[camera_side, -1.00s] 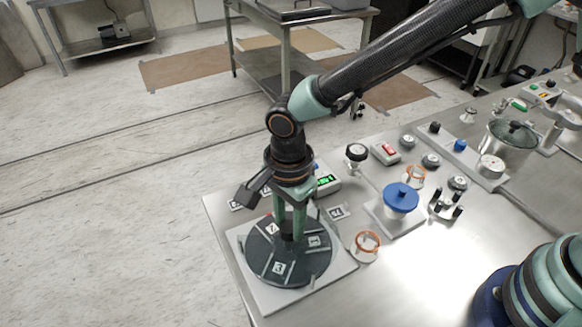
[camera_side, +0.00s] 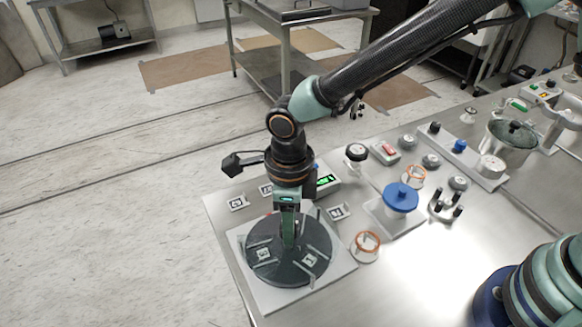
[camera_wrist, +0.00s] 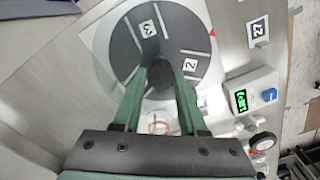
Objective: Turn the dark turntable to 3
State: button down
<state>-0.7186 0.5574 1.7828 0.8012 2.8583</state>
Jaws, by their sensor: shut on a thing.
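The dark turntable (camera_side: 318,240) is a round disc on a pale square base (camera_side: 335,276), with numbered tags and short raised ribs. In the wrist view, the turntable (camera_wrist: 125,62) shows a tag 3 (camera_wrist: 148,29) at upper left and a tag 2 (camera_wrist: 190,64) at right. A small red pointer (camera_wrist: 212,32) sits at the disc's upper right rim, between those two tags as seen here. My gripper (camera_side: 289,245) points straight down over the middle of the disc. In the wrist view its fingers are closed on the dark centre knob (camera_wrist: 160,74). The far side of the disc is partly hidden.
A green-lit display box (camera_side: 327,181) and loose number tags (camera_side: 338,212) lie behind the turntable. The bench front right is clear.

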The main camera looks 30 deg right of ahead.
jog(key=shift+r+m, duration=0.1)
jog(key=shift+m, duration=0.4)
jog(key=shift+c, duration=2.2)
grip_release()
notch_tip(320, 180, up, 12)
